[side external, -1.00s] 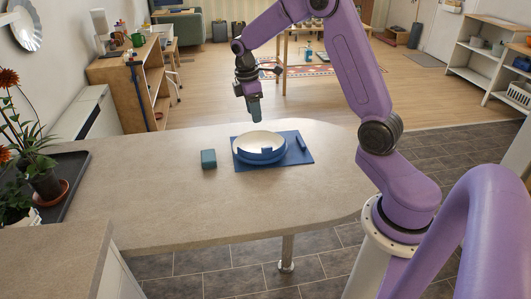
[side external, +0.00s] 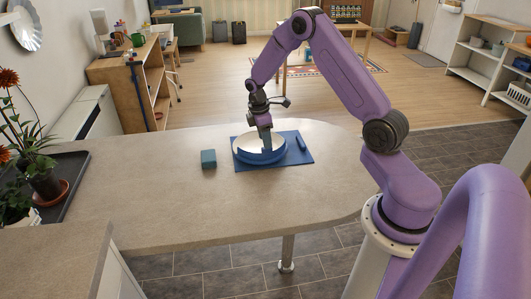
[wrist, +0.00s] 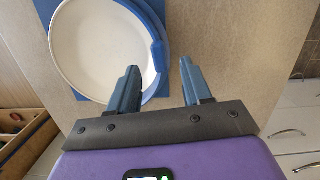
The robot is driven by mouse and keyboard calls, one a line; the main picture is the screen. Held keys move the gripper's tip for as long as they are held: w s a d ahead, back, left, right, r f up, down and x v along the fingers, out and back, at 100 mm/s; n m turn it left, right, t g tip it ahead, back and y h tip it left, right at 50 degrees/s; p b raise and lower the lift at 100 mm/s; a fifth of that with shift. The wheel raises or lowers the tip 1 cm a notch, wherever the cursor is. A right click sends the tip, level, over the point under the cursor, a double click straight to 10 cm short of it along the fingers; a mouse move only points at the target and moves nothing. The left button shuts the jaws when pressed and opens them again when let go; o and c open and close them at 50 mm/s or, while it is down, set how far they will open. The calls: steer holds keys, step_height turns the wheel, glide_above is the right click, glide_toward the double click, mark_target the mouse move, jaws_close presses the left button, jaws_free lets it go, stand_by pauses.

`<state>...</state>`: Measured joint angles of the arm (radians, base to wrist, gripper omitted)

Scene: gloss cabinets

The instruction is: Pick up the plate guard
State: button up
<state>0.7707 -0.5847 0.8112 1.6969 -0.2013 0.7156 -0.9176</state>
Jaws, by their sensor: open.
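The plate guard (side external: 256,158) is a blue curved rim along the edge of a white plate (side external: 247,140), which lies on a blue mat (side external: 297,160). In the wrist view the plate (wrist: 97,48) fills the upper left and the guard (wrist: 158,56) runs along its right edge. My gripper (side external: 266,149) is low over the near right part of the plate and guard. In the wrist view my gripper (wrist: 159,67) is open, with the guard's raised part lying between the lines of its two fingers. I cannot tell whether either finger touches the guard.
A teal block (side external: 208,158) stands on the counter (side external: 170,185) left of the mat. A small blue piece (side external: 301,144) lies on the mat's right side. A potted plant (side external: 43,178) stands at far left. The counter between is clear.

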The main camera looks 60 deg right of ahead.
steer(key=shift+s+d+f, duration=0.15)
steer(key=shift+d+f, duration=0.05)
steer(key=shift+f, duration=1.25)
steer(key=shift+s+d+f, duration=0.1)
steer(key=shift+d+f, duration=0.05)
steer(key=shift+f, duration=1.25)
jaws_close()
